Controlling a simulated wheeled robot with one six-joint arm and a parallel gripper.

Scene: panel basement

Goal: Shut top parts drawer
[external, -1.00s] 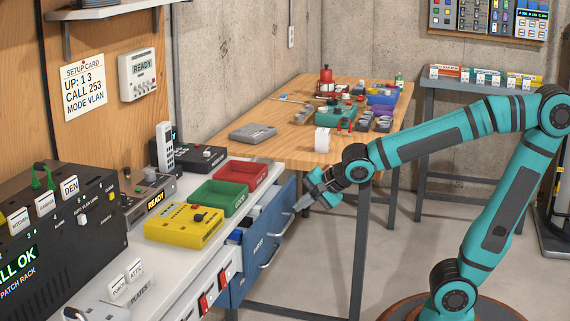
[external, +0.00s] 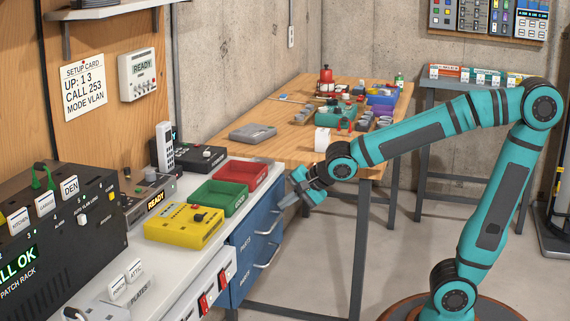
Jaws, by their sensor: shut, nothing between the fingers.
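The top parts drawer (external: 249,244) is the upper blue front of the cabinet under the white counter. Its front looks about flush with the cabinet, and no drawer interior shows. A small gap at its upper edge cannot be ruled out from this angle. Its light handle is on the front's right side. My gripper (external: 283,205) is shut and empty, at the upper right of the drawer front near the handle. Whether the fingertips touch the drawer cannot be told.
A second blue drawer (external: 247,276) sits below, also looking shut. On the counter (external: 150,258) stand a red tray (external: 246,174), a green tray (external: 214,196) and a yellow box (external: 183,226). A wooden workbench (external: 292,145) with several parts stands behind my gripper. The floor to the right is open.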

